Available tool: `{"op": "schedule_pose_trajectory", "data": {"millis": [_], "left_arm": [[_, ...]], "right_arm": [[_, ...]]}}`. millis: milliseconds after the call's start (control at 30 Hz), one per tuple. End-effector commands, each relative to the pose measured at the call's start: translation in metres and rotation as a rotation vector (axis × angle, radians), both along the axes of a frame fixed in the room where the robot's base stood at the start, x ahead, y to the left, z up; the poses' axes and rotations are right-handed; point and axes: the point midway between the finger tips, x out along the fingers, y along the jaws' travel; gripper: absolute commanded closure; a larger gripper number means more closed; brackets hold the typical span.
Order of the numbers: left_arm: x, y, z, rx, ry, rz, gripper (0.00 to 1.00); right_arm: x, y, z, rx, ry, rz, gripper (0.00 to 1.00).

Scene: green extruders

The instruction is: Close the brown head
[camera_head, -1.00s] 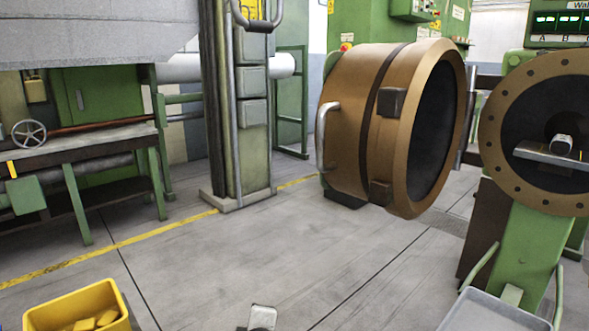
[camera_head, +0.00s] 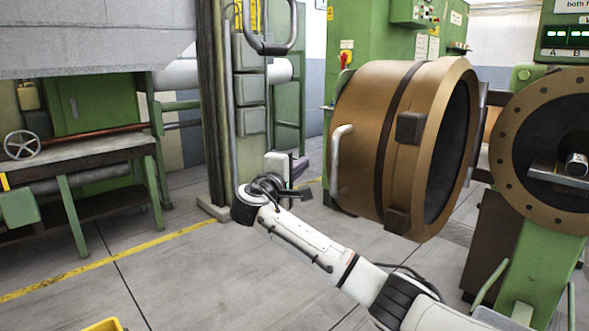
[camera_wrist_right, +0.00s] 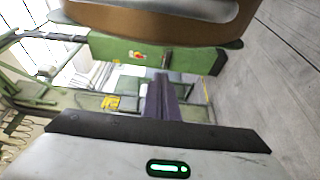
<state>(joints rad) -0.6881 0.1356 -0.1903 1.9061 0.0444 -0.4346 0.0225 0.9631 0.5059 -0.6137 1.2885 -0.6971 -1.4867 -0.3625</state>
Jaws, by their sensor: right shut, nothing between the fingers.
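The brown head (camera_head: 362,110), a large brown drum with a dark band, stands swung open on its hinge at the right of the head view. Its dark open face points right, and a pale bar handle (camera_head: 337,165) is on its left side. The flanged opening of the green extruder (camera_head: 508,120) is just right of it. My right gripper (camera_head: 301,166) is shut and empty, left of the handle and apart from it. In the right wrist view its purple fingers (camera_wrist_right: 161,98) are together, and the brown head (camera_wrist_right: 150,12) fills the top edge. My left gripper is out of view.
A workbench (camera_head: 80,155) with a handwheel is at the left. A yellow bin (camera_head: 103,325) shows at the bottom edge.

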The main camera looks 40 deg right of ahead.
Motion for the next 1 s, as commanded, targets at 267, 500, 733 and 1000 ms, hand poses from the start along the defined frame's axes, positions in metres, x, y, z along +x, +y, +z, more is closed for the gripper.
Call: {"op": "schedule_pose_trajectory", "data": {"millis": [267, 500, 733, 1000], "left_arm": [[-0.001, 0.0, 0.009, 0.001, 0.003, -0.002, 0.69], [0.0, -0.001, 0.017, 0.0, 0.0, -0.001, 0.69], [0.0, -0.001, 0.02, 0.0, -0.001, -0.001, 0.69], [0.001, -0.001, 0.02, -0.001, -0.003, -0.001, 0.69]], "right_arm": [[0.008, -0.031, 0.001, -0.001, 0.0, 0.002, 1.0], [-0.014, -0.034, 0.001, 0.0, 0.0, 0.001, 1.0], [-0.024, -0.034, 0.0, 0.002, 0.0, 0.002, 1.0], [-0.025, -0.034, -0.001, 0.002, 0.0, 0.002, 1.0]]}}
